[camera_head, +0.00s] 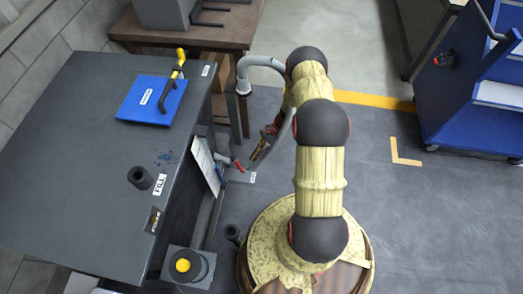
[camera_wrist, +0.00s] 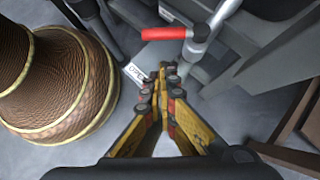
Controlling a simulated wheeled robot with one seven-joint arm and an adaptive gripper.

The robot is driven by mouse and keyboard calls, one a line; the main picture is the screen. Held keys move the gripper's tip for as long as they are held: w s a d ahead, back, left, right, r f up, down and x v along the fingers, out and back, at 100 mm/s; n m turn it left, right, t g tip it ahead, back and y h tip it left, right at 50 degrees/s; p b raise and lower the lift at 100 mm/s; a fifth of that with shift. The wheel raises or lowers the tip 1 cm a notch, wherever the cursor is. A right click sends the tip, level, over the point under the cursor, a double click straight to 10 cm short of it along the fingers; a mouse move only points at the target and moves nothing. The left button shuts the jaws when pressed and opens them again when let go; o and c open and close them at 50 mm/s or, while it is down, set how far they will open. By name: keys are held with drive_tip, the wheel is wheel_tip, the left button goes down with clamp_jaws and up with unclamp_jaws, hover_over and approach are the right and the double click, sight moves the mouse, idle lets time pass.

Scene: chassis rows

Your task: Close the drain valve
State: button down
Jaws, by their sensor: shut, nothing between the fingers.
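The drain valve appears to be the red lever handle (camera_head: 237,166) on a grey pipe, low beside the dark bench. In the wrist view the red handle (camera_wrist: 167,33) lies crosswise at the top of the picture, joined to a grey metal pipe (camera_wrist: 220,15). A small white label, perhaps reading "OPEN" (camera_wrist: 134,73), shows left of my fingertips. My gripper (camera_wrist: 160,75) is shut and empty, its fingertips just below the handle in the picture, apparently not touching it. In the head view my gripper (camera_head: 262,148) is small and partly hidden by the arm.
The dark bench (camera_head: 75,170) bears a blue mat (camera_head: 140,97) with a yellow-handled tool (camera_head: 175,72), and a black port (camera_head: 140,177) by a "FILL" label. A grey box with a yellow button (camera_head: 183,265) stands at its front.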

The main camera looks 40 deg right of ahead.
sight(238, 165)
drive_tip(key=a, duration=0.2)
drive_tip(key=a+f+b, duration=0.1)
drive_tip(key=a, duration=0.1)
drive_tip(key=shift+a+f, duration=0.15)
drive_tip(key=shift+a, duration=0.05)
idle(0.3)
drive_tip(key=shift+s+a+m, duration=0.1)
drive_tip(key=shift+a+m, duration=0.1)
drive_tip(key=shift+m, duration=0.1)
